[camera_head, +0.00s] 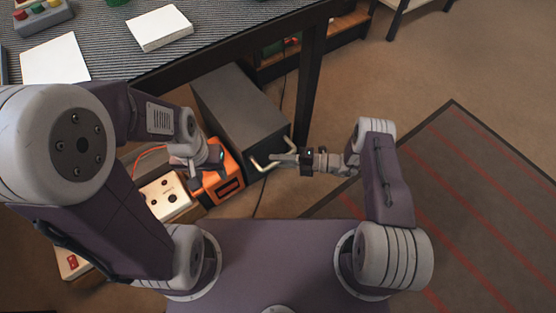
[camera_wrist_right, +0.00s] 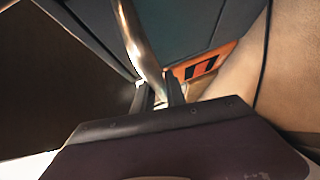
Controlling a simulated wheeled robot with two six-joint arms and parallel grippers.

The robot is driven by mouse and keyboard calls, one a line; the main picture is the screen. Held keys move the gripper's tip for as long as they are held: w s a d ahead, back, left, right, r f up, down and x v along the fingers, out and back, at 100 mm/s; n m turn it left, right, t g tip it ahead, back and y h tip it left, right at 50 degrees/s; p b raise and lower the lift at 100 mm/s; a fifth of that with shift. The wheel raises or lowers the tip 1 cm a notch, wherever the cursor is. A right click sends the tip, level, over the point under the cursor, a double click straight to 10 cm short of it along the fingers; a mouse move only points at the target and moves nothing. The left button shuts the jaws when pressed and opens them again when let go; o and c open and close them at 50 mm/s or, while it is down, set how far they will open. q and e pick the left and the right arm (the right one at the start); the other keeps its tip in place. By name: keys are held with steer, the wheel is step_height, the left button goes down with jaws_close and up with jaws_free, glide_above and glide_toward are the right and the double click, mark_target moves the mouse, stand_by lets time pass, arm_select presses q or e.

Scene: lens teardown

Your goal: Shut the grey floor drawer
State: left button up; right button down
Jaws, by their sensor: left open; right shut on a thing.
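The grey floor drawer (camera_head: 243,108) is a dark grey box on the floor under the table's edge. Its pale bar handle (camera_head: 258,167) sticks out from the front, and it shows as a shiny bar in the right wrist view (camera_wrist_right: 138,38). My right gripper (camera_head: 279,160) is shut on this handle; its fingers also show around the bar in the right wrist view (camera_wrist_right: 158,94). I cannot tell how far the drawer stands out. My left gripper (camera_head: 207,162) is open, left of the drawer, above an orange box.
The orange box (camera_head: 228,187) stands close beside the drawer front, with a cream box (camera_head: 164,194) to its left. The table (camera_head: 200,50) and its dark leg (camera_head: 309,85) rise behind and right of the drawer. A striped rug (camera_head: 470,200) covers the right floor.

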steer(key=shift+w, duration=0.2)
steer(key=c, duration=1.4)
jaws_free()
steer(key=shift+o, duration=0.2)
steer(key=shift+s, duration=0.1)
steer(key=s+d+r+p, duration=0.1)
steer(key=d+p, duration=0.2)
steer(key=d, duration=0.6)
steer(key=shift+s, duration=0.15)
steer(key=shift+a+r, duration=0.1)
